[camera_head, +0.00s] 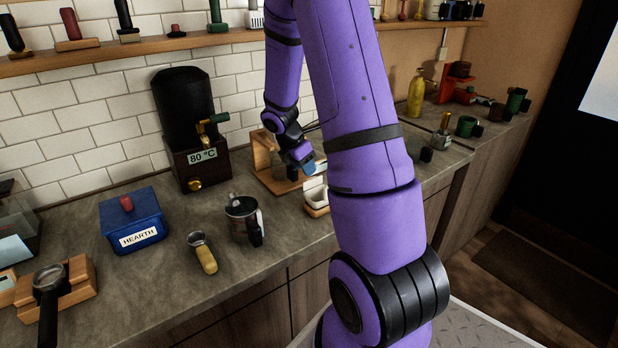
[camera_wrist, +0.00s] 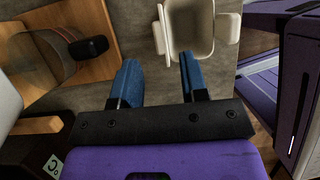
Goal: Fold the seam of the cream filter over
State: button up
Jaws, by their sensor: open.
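A cream open-topped piece (camera_wrist: 188,28) with a tab on each side shows at the top of the wrist view. In the head view a cream piece (camera_head: 317,196) sits on the counter, partly hidden behind my arm. I cannot tell whether this is the filter or a holder for it, and no seam can be made out. My gripper (camera_wrist: 158,80) is open, with its two blue fingers apart and nothing between them. The fingertips are just short of the cream piece in the wrist picture. In the head view my gripper (camera_head: 306,166) is above the wooden stand's right side.
A wooden stand (camera_head: 262,147) with a glass vessel is beside my gripper. A metal jug (camera_head: 242,215), a scoop (camera_head: 202,252), a blue HEARTH box (camera_head: 133,218) and a black 80 °C dispenser (camera_head: 183,100) stand left. A shelf (camera_head: 150,45) runs above.

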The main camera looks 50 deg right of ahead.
aim_at(311, 178)
jog(key=shift+x, duration=2.6)
grip_shut()
